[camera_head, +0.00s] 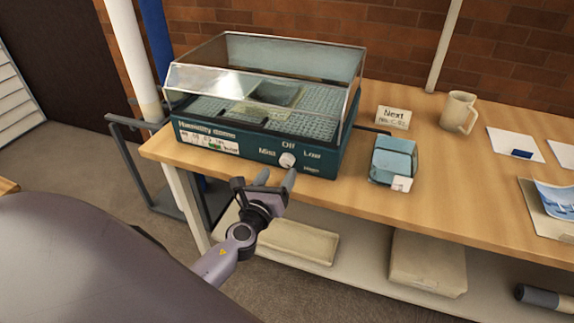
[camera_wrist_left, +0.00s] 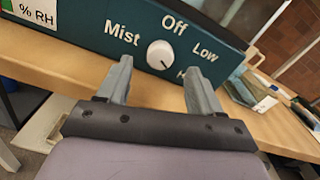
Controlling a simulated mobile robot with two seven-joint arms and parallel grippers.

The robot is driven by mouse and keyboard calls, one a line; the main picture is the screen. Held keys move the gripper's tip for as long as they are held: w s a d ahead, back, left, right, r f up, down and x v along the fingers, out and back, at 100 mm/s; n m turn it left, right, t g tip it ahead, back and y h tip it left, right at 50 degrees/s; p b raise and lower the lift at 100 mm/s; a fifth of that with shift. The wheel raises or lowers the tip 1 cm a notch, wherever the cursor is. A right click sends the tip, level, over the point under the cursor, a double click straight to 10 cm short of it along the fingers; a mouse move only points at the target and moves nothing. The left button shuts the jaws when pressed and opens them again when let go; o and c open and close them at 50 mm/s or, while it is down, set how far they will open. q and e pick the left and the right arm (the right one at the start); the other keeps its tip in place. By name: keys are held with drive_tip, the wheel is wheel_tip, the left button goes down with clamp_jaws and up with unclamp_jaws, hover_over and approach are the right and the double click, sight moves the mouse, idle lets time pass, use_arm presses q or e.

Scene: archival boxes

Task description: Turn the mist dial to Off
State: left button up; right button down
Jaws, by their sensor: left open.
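The mist dial (camera_head: 287,160) is a round white knob on the front of the teal humidity chamber (camera_head: 225,137). It also shows in the left wrist view (camera_wrist_left: 160,54), with "Mist" to its left, "Off" above, "Low" to its right and a partly hidden label starting with "H" at lower right. A small dark mark on the knob appears to point toward the lower right, away from "Off". My left gripper (camera_head: 276,178) is open and empty, just in front of and below the dial. In the left wrist view its fingers (camera_wrist_left: 157,78) straddle the dial without visible contact.
The chamber has a clear lid and stands on a wooden table (camera_head: 455,200). A teal box (camera_head: 393,160), a "Next" card (camera_head: 393,117) and a mug (camera_head: 458,112) stand to its right. Boxes lie on the shelf below. The table edge runs just under the gripper.

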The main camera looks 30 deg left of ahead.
sight(285, 163)
use_arm(q)
drive_tip(key=shift+x, duration=2.25)
drive_tip(key=c, duration=1.1)
